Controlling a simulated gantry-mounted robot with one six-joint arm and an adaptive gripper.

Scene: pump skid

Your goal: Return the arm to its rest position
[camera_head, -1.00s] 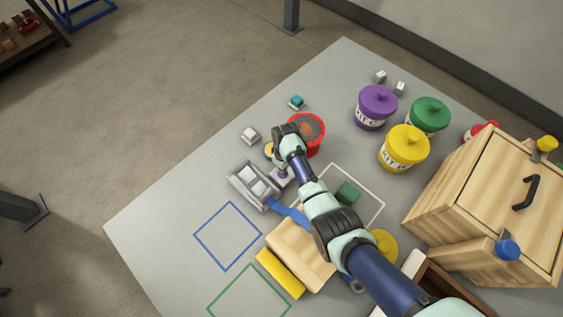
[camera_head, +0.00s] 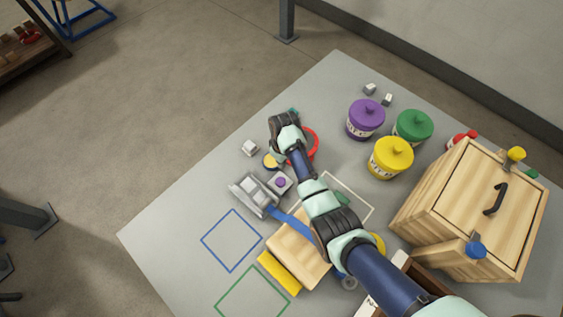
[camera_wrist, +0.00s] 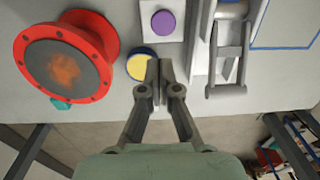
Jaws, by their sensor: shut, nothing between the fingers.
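My gripper (camera_wrist: 159,82) shows in the wrist view with its two grey fingers together and nothing between them. It hangs above the table near the red flange (camera_wrist: 66,62), which lies to its left there. A yellow round piece (camera_wrist: 141,64) is just beside the fingertips. In the head view my arm reaches up from the lower right across the table, and its wrist hides the fingers and part of the red flange (camera_head: 311,142).
A purple button on a pale block (camera_head: 281,182) and a grey metal fixture (camera_head: 252,193) stand close by. Purple (camera_head: 365,119), green (camera_head: 413,126) and yellow (camera_head: 391,157) lidded tubs and a wooden cabinet (camera_head: 465,210) are to the right. The table's left side is mostly clear.

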